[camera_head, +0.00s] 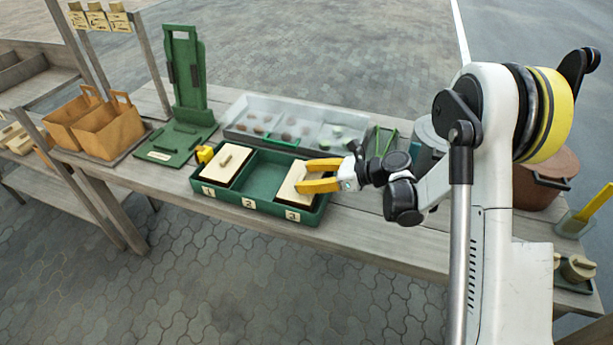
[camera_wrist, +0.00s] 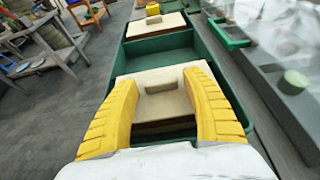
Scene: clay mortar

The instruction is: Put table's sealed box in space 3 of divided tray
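The divided green tray (camera_head: 262,208) stands on the table with spaces labelled 1, 2 and 3. A box with a cream lid and a raised handle (camera_head: 290,192) sits in space 3, at the tray's right end; it shows in the wrist view too (camera_wrist: 158,103). A similar cream-lidded box (camera_head: 226,166) sits in space 1. Space 2 between them is empty. My gripper (camera_head: 303,175) is over the space 3 box. Its yellow fingers (camera_wrist: 160,78) are spread wide, one on each side of the lid handle, with a gap to the handle. Its fingers hide the lid's side edges.
A clear-covered tray (camera_head: 290,125) lies just behind the green tray. A green upright stand (camera_head: 187,85) and orange-brown carriers (camera_head: 105,130) are to the left. A brown pot (camera_head: 540,180) is at the right. The table strip in front of the tray is narrow.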

